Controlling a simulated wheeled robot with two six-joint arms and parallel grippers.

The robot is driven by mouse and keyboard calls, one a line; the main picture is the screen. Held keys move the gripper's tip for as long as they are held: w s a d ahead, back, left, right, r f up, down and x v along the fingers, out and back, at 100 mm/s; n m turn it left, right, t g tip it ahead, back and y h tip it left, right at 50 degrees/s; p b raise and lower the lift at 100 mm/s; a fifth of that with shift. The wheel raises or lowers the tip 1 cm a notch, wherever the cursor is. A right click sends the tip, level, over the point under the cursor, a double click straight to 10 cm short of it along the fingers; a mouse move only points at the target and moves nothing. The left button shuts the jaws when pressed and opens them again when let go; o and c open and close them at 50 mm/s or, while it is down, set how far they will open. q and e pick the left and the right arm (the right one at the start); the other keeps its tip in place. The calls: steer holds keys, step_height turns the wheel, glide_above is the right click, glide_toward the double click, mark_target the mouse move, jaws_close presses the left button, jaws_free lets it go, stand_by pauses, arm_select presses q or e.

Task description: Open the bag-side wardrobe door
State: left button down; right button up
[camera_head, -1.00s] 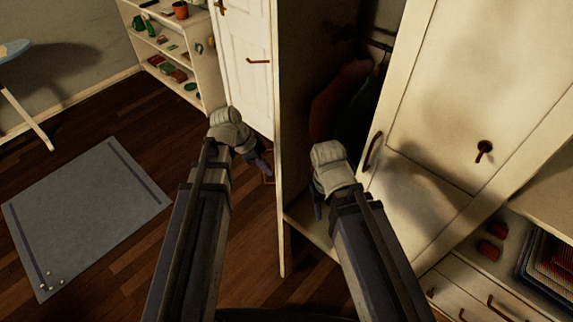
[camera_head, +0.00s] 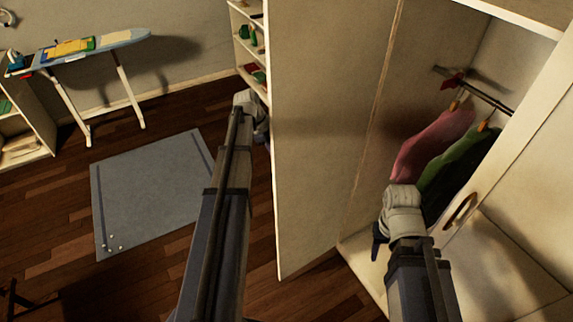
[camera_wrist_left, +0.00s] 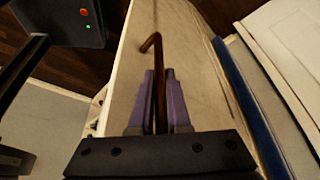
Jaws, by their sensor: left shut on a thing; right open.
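The left wardrobe door (camera_head: 320,150) stands open, its broad inner face toward me. In the left wrist view, my left gripper (camera_wrist_left: 160,100) is shut on a dark bronze handle (camera_wrist_left: 152,45) on a pale door panel (camera_wrist_left: 190,50). In the head view, my left gripper (camera_head: 262,128) is partly hidden behind the door's free edge. My right gripper (camera_head: 380,235) is open and empty, in front of the wardrobe opening. Its fingers are only partly visible. The right door (camera_head: 535,160), with a curved handle (camera_head: 460,210), also stands open. I cannot see a bag.
Pink (camera_head: 430,145) and green (camera_head: 455,170) garments hang from a rail (camera_head: 480,92) inside the wardrobe. A grey rug (camera_head: 155,190) lies on the wooden floor to the left. An ironing board (camera_head: 110,42) and a shelf (camera_head: 243,30) stand behind. Floor around the rug is clear.

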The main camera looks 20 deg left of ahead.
arm_select(q)
steer(key=shift+w+a, duration=0.3)
steer(key=shift+a, duration=0.55)
steer(key=c, duration=0.9)
jaws_free()
steer(key=p+v, duration=0.7)
steer(key=shift+a+r, duration=0.1)
steer(key=shift+r, duration=0.25)
